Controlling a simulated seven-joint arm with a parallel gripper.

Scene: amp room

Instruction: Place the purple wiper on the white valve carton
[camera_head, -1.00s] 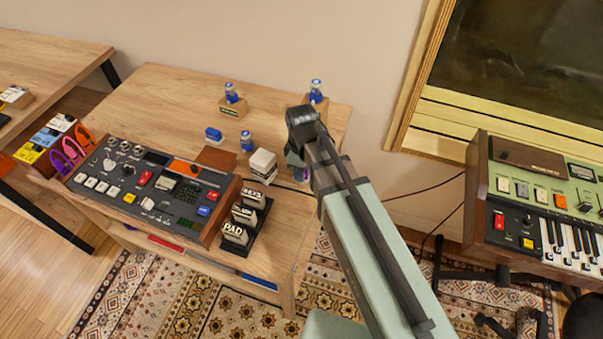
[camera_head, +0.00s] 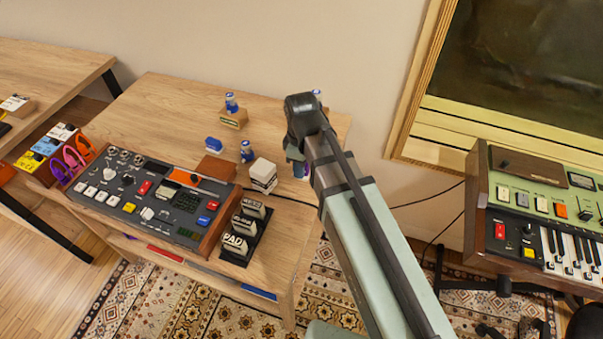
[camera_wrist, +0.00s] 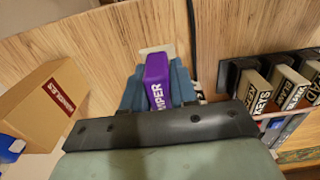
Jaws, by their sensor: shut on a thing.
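The purple wiper (camera_wrist: 157,80) is between the blue-grey fingers of my gripper (camera_wrist: 156,88) in the wrist view, with white lettering facing the camera and a pale end beyond it. My gripper is shut on it. In the head view, my gripper (camera_head: 294,160) is just right of the white valve carton (camera_head: 263,172), partly hidden by my wrist; only a sliver of purple shows there. The carton stands upright on the wooden table.
A black rack of labelled blocks (camera_head: 243,230) stands in front of the carton and a control console (camera_head: 150,195) to its left. A blue-capped bottle (camera_head: 247,152) is close behind the carton. A dark cable (camera_wrist: 191,40) runs over the table near the wiper.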

